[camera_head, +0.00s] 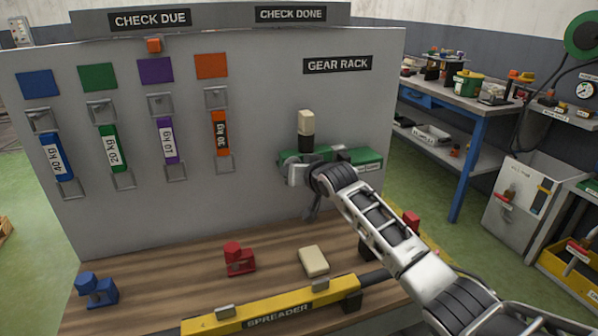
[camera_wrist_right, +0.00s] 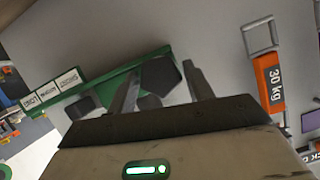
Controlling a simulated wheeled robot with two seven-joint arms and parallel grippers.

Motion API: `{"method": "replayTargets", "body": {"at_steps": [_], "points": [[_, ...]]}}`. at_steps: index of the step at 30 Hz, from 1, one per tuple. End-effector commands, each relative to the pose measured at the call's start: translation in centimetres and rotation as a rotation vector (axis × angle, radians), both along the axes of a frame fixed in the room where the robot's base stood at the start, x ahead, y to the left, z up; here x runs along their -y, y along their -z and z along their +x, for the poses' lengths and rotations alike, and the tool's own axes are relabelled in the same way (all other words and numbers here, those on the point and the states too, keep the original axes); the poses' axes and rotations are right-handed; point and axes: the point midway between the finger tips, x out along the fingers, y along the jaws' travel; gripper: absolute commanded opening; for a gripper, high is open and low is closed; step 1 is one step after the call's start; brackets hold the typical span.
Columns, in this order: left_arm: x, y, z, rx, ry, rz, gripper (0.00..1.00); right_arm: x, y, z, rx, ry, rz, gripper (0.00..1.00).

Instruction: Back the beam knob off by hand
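A green beam-like unit (camera_head: 362,157) is mounted on the grey panel below the GEAR RACK sign. It also shows in the right wrist view (camera_wrist_right: 98,84), with white labels and dark knob-like parts. One dark faceted knob (camera_wrist_right: 160,78) appears between the fingers of my right gripper (camera_wrist_right: 164,68). The fingers stand apart, with a gap beside the right finger; contact cannot be told. In the head view my right gripper (camera_head: 298,172) is at the unit's left part and partly hides it. A cream-and-black handle (camera_head: 306,130) stands upright above the unit. My left gripper is out of view.
A yellow SPREADER bar (camera_head: 240,318) lies along the bench front. A blue block (camera_head: 96,290), red block (camera_head: 239,259) and cream block (camera_head: 313,262) stand on the wooden bench (camera_head: 180,290). Coloured weight tags, including the orange 30 kg tag (camera_head: 221,134), hang on the panel.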

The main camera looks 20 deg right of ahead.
Motion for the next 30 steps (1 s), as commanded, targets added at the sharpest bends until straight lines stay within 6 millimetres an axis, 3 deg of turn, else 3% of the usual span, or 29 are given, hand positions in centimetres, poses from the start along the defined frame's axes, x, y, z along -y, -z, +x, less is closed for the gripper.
{"method": "replayTargets", "body": {"at_steps": [11, 16, 30], "points": [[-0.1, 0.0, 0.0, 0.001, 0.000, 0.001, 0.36, 0.0, 0.0, -0.1, 0.000, 0.000, 0.001, 0.68], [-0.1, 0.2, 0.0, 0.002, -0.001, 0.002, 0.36, 0.2, -0.3, -1.2, 0.001, -0.001, 0.000, 0.68], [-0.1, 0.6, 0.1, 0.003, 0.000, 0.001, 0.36, 1.1, -3.6, -9.2, 0.001, 0.000, -0.001, 0.68]]}}
